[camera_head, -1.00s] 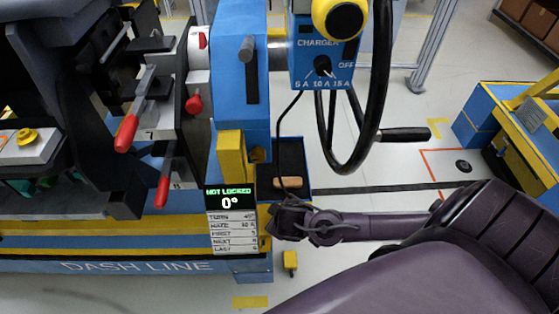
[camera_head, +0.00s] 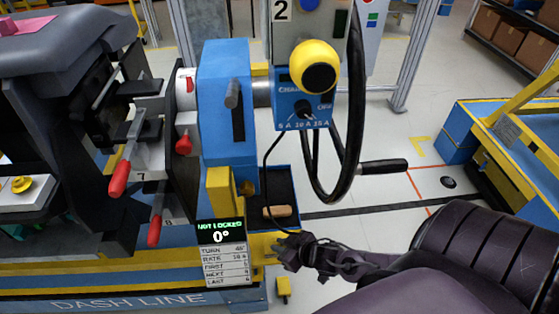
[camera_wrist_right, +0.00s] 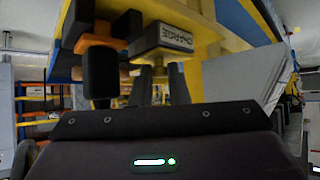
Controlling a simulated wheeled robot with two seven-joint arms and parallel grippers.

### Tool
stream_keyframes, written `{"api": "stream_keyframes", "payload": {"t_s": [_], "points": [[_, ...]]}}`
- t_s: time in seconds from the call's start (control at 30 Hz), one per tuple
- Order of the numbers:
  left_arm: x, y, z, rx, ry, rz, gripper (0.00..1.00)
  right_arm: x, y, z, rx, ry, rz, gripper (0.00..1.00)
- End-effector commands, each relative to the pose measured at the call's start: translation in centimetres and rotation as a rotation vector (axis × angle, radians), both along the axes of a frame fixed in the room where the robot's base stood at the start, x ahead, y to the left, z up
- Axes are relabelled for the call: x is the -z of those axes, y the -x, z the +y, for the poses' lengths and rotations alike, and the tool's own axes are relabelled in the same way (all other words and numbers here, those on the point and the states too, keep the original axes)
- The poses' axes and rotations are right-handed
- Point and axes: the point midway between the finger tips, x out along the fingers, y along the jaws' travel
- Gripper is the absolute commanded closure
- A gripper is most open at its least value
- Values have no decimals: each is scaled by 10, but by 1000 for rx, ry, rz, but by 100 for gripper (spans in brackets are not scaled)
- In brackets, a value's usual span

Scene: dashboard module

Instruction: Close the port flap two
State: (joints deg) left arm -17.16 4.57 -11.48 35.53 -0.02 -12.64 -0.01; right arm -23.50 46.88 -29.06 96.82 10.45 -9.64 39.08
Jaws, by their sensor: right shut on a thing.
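My right gripper (camera_head: 281,247) is low at the front of the dash line, beside the display panel (camera_head: 222,250). In the right wrist view its dark fingers (camera_wrist_right: 159,84) point up under a grey block (camera_wrist_right: 160,40) lettered "CHARGE". They are shut on a small yellow part (camera_wrist_right: 159,72) below that block. A black plug-like piece with an orange collar (camera_wrist_right: 100,62) hangs to the left of the fingers. I cannot tell for sure which part is port flap two, or its angle. My left gripper is not in view.
A blue charger box (camera_head: 303,105) and a black handwheel (camera_head: 352,110) stand above my right arm. A thin black cable runs down near the gripper. Red-handled levers (camera_head: 119,179) are at left. Open floor (camera_head: 380,230) lies to the right.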

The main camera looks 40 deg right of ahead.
Motion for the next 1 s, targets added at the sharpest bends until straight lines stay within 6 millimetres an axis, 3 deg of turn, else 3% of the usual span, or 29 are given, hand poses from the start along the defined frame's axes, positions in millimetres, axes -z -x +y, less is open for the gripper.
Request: {"api": "stream_keyframes", "payload": {"t_s": [0.47, 0.5, 0.67, 1.0], "points": [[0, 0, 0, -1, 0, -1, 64, 1, 1, 0, 1, -14, -7, 100], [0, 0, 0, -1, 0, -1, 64, 1, 1, 0, 1, -14, -7, 83], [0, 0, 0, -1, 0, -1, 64, 1, 1, 0, 0, -13, -7, 63], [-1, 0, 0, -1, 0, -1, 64, -2, 4, -1, 0, -12, -6, 63]]}}
